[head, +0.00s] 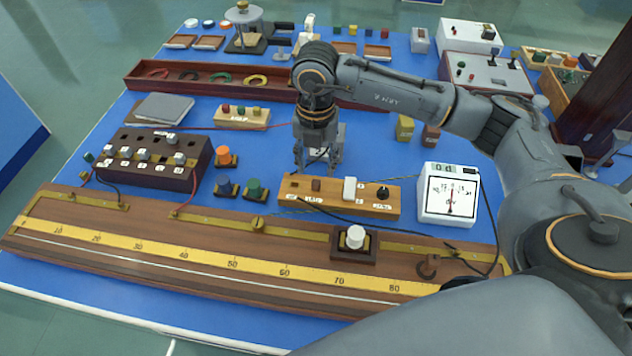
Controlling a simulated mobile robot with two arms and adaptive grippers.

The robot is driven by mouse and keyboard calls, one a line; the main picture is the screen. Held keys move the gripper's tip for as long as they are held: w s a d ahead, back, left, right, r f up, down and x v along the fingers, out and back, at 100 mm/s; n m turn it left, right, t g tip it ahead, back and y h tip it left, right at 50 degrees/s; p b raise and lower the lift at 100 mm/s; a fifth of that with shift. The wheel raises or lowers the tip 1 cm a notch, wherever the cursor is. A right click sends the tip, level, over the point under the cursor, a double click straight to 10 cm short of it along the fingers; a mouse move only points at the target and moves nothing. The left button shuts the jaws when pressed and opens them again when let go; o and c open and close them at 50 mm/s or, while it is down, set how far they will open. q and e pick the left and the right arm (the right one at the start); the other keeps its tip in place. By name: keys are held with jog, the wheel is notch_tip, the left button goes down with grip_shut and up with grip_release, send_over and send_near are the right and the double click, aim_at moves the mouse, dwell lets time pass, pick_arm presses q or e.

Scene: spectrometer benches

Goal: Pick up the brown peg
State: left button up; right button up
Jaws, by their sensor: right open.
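A small brown peg (316,185) stands on the left part of a light wooden block (333,204) in the middle of the bench, beside a white switch (350,188) and a black knob (383,192). My right gripper (317,166) points down, open, with its fingertips spread just behind and above the brown peg in the picture. I see nothing between the fingers. The exact gap between fingertips and peg cannot be told from this view. My left gripper is not in view.
A dark plug box (150,173), orange (223,155), blue (225,186) and green (255,186) pieces stand left. A white meter (448,198) stands right. A long ruled board (200,272) lies in front. Olive (404,127) and brown (430,136) blocks stand behind.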

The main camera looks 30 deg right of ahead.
aim_at(316, 183)
jog(key=shift+f, duration=0.55)
jog(key=f, duration=0.1)
jog(key=f+p, duration=0.1)
jog(key=f, duration=0.1)
jog(key=shift+s+a+f, duration=0.1)
jog(key=shift+s+f, duration=0.15)
jog(key=shift+f, duration=0.55)
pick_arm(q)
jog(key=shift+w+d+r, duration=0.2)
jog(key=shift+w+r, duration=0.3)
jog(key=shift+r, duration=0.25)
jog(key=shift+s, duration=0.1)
pick_arm(e)
grip_shut()
